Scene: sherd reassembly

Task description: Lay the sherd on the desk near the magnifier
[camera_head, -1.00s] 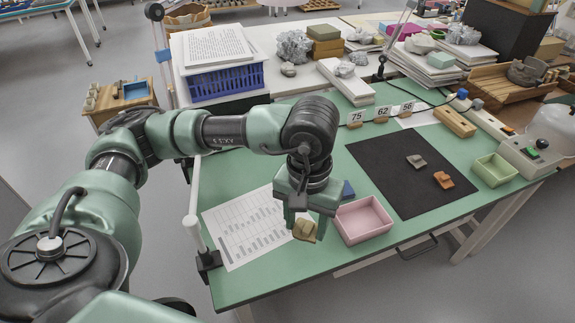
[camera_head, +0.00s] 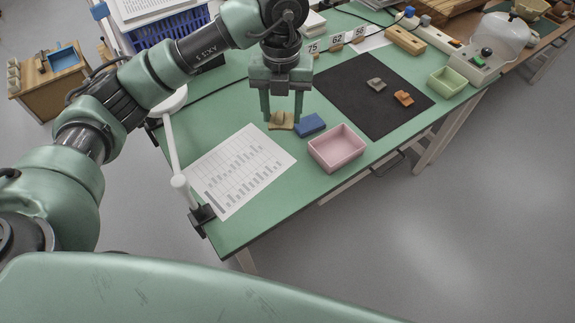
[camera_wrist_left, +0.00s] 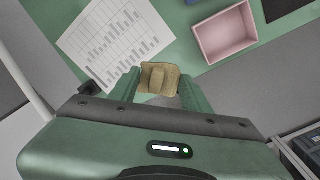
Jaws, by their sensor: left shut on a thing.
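The tan sherd (camera_head: 281,121) is between the fingertips of my left gripper (camera_head: 282,112), which is shut on it. It is low at the desk (camera_head: 234,107), left of a blue block; I cannot tell whether it touches the desk. In the left wrist view the sherd (camera_wrist_left: 158,77) shows between the green fingers, with a raised ridge on top. The magnifier appears to be the white-armed device (camera_head: 172,150) clamped at the desk's left edge, its round head partly hidden by my left arm. My right gripper is not in view.
A chart sheet (camera_head: 240,170) lies in front of the sherd. The blue block (camera_head: 310,125) and a pink tray (camera_head: 337,150) are to its right. A black mat (camera_head: 365,105) holds two small sherds. Green desk is bare between the sherd and the magnifier.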

